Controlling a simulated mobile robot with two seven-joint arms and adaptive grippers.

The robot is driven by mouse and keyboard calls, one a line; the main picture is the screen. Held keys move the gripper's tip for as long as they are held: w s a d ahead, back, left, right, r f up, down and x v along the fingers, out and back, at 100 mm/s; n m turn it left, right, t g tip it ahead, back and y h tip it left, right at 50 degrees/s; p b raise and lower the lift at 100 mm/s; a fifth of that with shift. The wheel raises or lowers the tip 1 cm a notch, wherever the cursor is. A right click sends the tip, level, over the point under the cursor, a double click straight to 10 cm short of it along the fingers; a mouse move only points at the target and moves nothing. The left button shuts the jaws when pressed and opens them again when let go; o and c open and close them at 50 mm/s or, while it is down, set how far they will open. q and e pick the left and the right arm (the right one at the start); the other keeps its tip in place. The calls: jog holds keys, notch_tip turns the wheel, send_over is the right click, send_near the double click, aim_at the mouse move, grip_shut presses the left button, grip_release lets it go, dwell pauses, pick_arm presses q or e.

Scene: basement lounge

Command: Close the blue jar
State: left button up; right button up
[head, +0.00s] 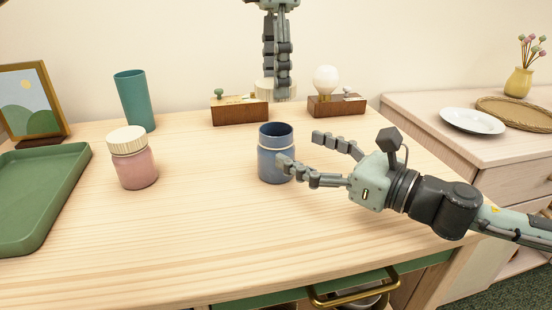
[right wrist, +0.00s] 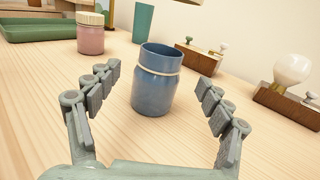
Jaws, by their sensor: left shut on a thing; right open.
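The blue jar (head: 272,165) stands upright and open on the wooden table; its open mouth also shows in the right wrist view (right wrist: 154,98). My right gripper (head: 302,150) is open beside the jar; one finger overlaps the jar's right edge in the head view. In the right wrist view the jar appears between its spread fingers, with gaps on both sides. My left gripper (head: 279,92) points down at the back of the table, shut on a cream ribbed lid (head: 266,88), which its fingers partly hide.
A pink jar (head: 135,168) with a cream lid stands left of the blue jar. Wooden blocks with a switch (head: 238,117) and a bulb (head: 325,80) stand behind. The front table is clear.

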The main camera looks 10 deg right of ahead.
aim_at(289, 144)
jog(key=shift+x, duration=3.1)
jog(key=shift+c, duration=0.6)
jog(key=c, duration=1.7)
pick_arm(q)
jog(key=shift+f, duration=2.5)
pick_arm(e)
jog(key=shift+o, duration=0.2)
